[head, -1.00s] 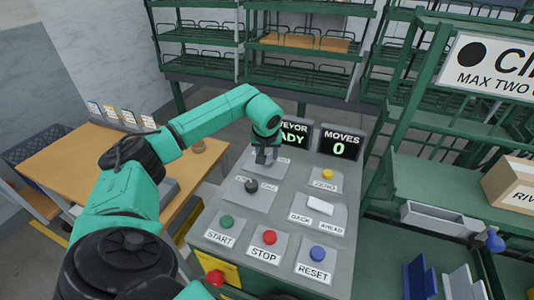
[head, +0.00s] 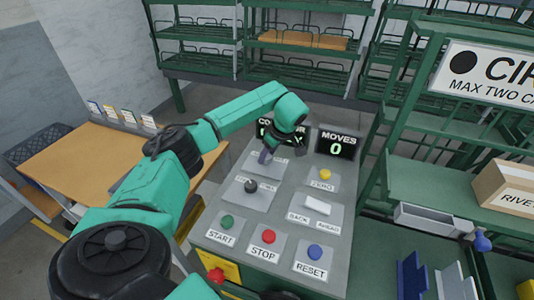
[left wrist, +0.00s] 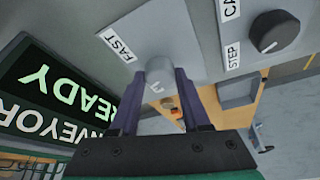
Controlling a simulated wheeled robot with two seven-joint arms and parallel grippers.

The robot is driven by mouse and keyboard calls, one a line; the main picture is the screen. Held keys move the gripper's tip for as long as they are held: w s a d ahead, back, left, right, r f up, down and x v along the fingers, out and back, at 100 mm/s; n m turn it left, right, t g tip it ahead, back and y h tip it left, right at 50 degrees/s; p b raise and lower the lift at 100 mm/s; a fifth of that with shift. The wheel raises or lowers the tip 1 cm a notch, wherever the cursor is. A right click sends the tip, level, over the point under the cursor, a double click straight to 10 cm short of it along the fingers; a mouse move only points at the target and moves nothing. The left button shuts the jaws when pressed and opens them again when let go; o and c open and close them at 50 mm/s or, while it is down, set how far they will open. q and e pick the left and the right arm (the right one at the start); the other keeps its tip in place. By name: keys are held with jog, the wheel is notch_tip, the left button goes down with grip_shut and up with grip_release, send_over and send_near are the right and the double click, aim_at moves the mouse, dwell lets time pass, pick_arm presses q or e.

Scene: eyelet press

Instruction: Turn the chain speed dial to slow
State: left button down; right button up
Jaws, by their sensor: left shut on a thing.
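The chain speed dial (left wrist: 160,75) is a grey knob on a light plate on the console. It is between the two dark fingers of my left gripper (left wrist: 163,90), which is shut on it. A FAST label (left wrist: 124,43) lies beside it in the left wrist view; I see no SLOW label there. A small pale mark shows on the knob, but its setting is hard to read. In the head view my left gripper (head: 265,156) is at the upper left of the console (head: 285,205), its hand hiding most of the dial. My right gripper is not in view.
A black dial (head: 251,186) with a STEP label is close in front. Green, red and blue buttons (head: 269,237) line the console's front. A yellow button (head: 325,174) and white switch (head: 318,206) are at right. Displays (head: 337,145) stand behind.

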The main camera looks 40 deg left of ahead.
pick_arm(q)
jog(key=shift+w+r+n+g, duration=0.15)
jog(key=shift+n+g, duration=0.25)
jog(key=shift+n, duration=0.8)
jog(key=shift+c, duration=1.8)
grip_release()
jog(key=v, duration=1.4)
jog(key=shift+d+r, duration=0.15)
jog(key=shift+d, duration=0.05)
jog(key=shift+w, duration=0.1)
